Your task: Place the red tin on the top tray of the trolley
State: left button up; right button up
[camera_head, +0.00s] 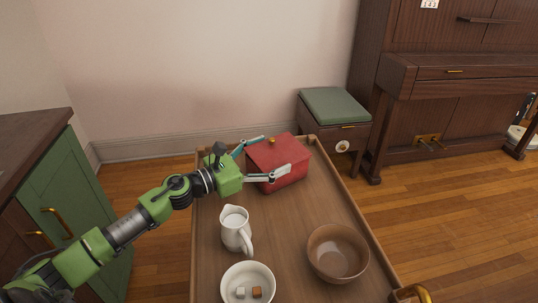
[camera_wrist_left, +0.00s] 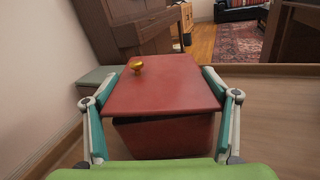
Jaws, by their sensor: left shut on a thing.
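The red tin (camera_head: 277,163) is a box with a gold knob, at the far end of the wooden trolley's top tray (camera_head: 290,225). It fills the middle of the left wrist view (camera_wrist_left: 165,90), with a dark gap under its lid edge. My left gripper (camera_head: 274,156) is shut on the tin, one finger on each side; both fingers also show in the left wrist view (camera_wrist_left: 158,80). The tin is at or just above the tray surface; I cannot tell whether it touches. My right gripper is not in view.
A white jug (camera_head: 235,230), a white bowl with cubes (camera_head: 247,270) and a brown bowl (camera_head: 337,253) stand nearer on the tray. A green-topped stool (camera_head: 336,105) and a piano (camera_head: 455,80) are beyond it. A green cabinet (camera_head: 75,205) is at left.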

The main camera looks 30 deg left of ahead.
aim_at(255, 159)
pick_arm(q)
jog(key=o, duration=2.1)
jog(key=shift+c, duration=0.2)
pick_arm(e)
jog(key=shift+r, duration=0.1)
pick_arm(q)
jog(key=shift+s+a+f, duration=0.15)
jog(key=shift+s+a, duration=0.15)
jog(key=shift+s, duration=0.2)
jog(key=v, duration=0.3)
jog(key=shift+s+a+b, duration=0.1)
jog(key=shift+s+b, duration=0.1)
jog(key=shift+b, duration=0.15)
jog(key=v, duration=0.5)
jog(key=shift+s+a, duration=0.2)
jog(key=shift+s, duration=0.1)
jog(key=shift+v, duration=0.85)
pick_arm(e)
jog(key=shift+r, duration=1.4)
